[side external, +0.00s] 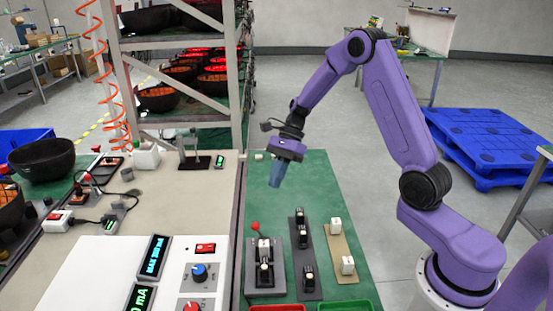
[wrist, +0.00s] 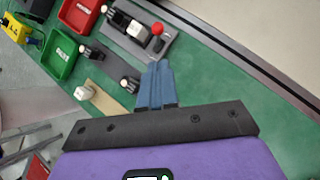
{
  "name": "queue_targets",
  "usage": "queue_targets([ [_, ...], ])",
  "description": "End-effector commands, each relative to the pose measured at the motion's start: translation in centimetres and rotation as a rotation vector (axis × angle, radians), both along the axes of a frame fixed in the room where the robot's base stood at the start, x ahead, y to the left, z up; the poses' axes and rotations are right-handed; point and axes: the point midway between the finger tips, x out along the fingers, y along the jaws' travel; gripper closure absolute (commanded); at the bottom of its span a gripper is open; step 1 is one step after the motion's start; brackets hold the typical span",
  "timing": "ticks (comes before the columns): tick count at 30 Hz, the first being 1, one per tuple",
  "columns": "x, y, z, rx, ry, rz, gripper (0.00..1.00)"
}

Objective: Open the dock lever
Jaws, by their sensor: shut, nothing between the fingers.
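The dock (side external: 265,280) is a grey block on the green mat, with black and white parts on it. Its lever (side external: 255,227) has a red ball on top and stands up at the dock's far end. In the wrist view the red ball (wrist: 157,29) shows just beyond my fingertips, at the end of the grey dock (wrist: 128,38). My gripper (side external: 275,183) has blue fingers pointing down, above the mat and apart from the lever. In the wrist view the fingers (wrist: 157,66) are together and empty.
A dark plate (side external: 308,282) and a tan plate (side external: 341,250) with small blocks lie right of the dock. A control panel (side external: 120,285) is left.

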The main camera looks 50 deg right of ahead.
Motion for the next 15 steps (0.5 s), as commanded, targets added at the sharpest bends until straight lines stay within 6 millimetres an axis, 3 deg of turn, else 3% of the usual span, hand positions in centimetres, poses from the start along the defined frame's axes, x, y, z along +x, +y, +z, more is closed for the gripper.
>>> queue_targets([
  [6,1.2,-1.4,3.3,-0.001,-0.001,0.000,1.00],
  [15,1.7,-2.1,4.8,-0.001,0.002,0.001,1.00],
])
